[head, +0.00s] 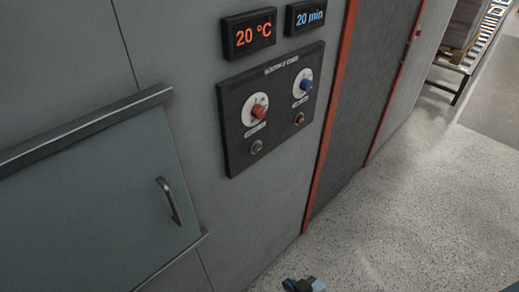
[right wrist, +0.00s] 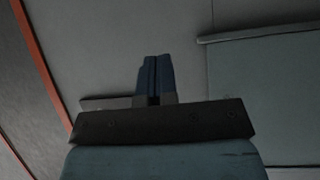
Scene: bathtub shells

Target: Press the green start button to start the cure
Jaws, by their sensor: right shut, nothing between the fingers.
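The green start button (head: 256,147) is at the lower left of the dark control panel (head: 240,128) on the grey wall in the head view. My right gripper (head: 304,284) shows only at the bottom edge of the head view, low and away from the panel. In the right wrist view its blue fingers (right wrist: 155,78) are shut together with nothing between them, in front of plain grey wall. The button does not show in the right wrist view. My left gripper is in neither view.
Above the button is a red knob (head: 259,111); a blue knob (head: 306,86) and a reddish button (head: 299,119) are to the right. Displays read 20 °C (head: 249,34) and 20 min (head: 306,16). A hatch with a handle (head: 169,201) is left.

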